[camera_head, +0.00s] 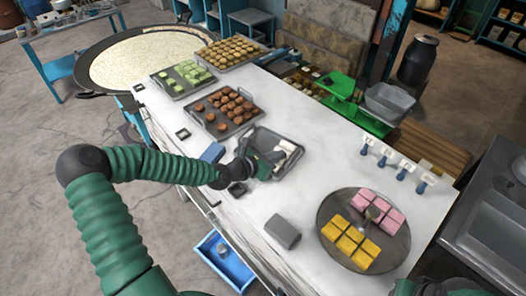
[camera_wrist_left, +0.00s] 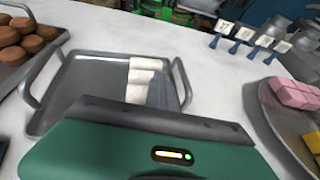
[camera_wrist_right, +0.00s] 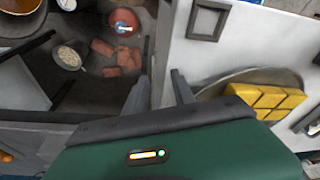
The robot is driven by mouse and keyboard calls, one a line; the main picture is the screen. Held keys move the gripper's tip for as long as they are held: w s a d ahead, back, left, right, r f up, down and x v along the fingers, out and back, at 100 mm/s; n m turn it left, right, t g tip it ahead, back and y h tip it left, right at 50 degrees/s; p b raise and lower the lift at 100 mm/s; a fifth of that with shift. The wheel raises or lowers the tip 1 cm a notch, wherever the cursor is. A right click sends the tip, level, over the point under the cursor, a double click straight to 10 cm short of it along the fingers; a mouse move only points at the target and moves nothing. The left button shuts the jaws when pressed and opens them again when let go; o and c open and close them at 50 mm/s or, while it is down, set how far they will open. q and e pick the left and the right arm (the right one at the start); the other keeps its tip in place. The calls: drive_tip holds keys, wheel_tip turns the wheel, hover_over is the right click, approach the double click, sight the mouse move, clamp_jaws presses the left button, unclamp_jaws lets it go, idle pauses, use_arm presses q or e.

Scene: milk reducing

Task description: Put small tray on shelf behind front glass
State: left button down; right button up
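A small grey tray (camera_head: 291,164) lies on the white counter beside the tray of brown round pieces, with a few white rolls (camera_wrist_left: 142,80) in it. It has raised side handles and also shows in the left wrist view (camera_wrist_left: 90,75). My left gripper (camera_head: 270,158) is low over the tray, its fingers (camera_wrist_left: 168,90) next to the rolls and near the right handle. I cannot tell whether they touch or grip anything. My right gripper (camera_wrist_right: 158,92) is open and empty above the counter edge. A front glass and a shelf behind it are not clearly seen.
Trays of brown pieces (camera_head: 217,119), green pieces (camera_head: 176,85) and golden pieces (camera_head: 224,62) stand at the back left. A round plate (camera_head: 329,205) holds pink and yellow blocks. A grey block (camera_head: 283,232) and small tag holders (camera_head: 403,172) stand nearby. The counter's centre right is clear.

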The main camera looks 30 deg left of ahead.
use_arm(q)
drive_tip(key=shift+s+a+f, duration=0.1)
drive_tip(key=shift+a+f, duration=0.15)
wheel_tip(320, 180, up, 10)
drive_tip(key=p, duration=1)
drive_tip(key=shift+d, duration=0.15)
drive_tip(key=c, duration=2.1)
unclamp_jaws()
drive_tip(key=shift+w, duration=0.25)
drive_tip(key=o, duration=1)
drive_tip(key=shift+a, duration=0.3)
drive_tip(key=o, duration=0.5)
drive_tip(key=shift+s, duration=0.1)
drive_tip(key=shift+c, duration=0.2)
drive_tip(key=shift+o, duration=1)
drive_tip(key=shift+d, duration=0.15)
